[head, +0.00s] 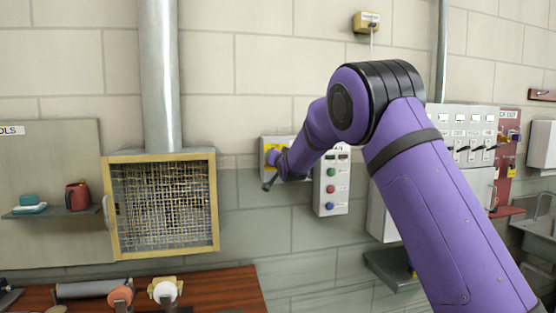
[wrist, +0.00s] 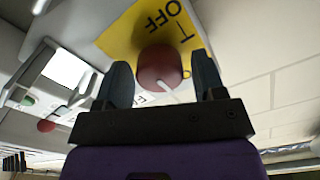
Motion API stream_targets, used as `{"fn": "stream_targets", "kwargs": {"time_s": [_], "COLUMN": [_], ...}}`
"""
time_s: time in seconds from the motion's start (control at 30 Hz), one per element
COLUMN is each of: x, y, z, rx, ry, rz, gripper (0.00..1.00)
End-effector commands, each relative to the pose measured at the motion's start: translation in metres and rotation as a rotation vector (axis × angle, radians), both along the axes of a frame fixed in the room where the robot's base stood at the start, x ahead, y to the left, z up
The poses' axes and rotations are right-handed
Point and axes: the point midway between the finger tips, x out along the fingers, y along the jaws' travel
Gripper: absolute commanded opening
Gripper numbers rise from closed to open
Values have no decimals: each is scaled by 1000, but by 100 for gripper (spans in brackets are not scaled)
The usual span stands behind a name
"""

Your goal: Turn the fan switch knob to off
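The fan switch knob (wrist: 158,66) is a round red knob with a white pointer line, on a yellow plate (wrist: 122,38) in the wrist view. The upside-down word OFF is on the plate above the knob; the pointer line slants down and right, away from OFF. My gripper (wrist: 163,80) is open, with one dark finger on each side of the knob. Narrow gaps seem to show between fingers and knob; contact is hard to judge. In the head view my gripper (head: 273,168) is at the yellow-plated switch box (head: 269,144), and the knob is hidden behind it.
A grey box with coloured buttons (head: 331,197) stands close right of the switch box. A breaker panel (head: 464,120) is further right. A yellow-framed mesh vent (head: 112,210) is left. A wooden table (head: 235,285) is below.

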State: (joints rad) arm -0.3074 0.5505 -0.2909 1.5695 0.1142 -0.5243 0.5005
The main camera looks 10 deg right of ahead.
Motion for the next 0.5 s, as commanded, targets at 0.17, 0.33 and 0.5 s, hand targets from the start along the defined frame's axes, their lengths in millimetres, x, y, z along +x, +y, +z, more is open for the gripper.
{"fn": "stream_targets", "kwargs": {"time_s": [0.17, 0.33, 0.5], "x": [0, 0, 0], "y": [0, 0, 0], "z": [0, 0, 0], "rx": [0, -4, -35], "ry": [0, 0, 0], "rz": [0, 0, 0], "gripper": [21, 20, 20]}}
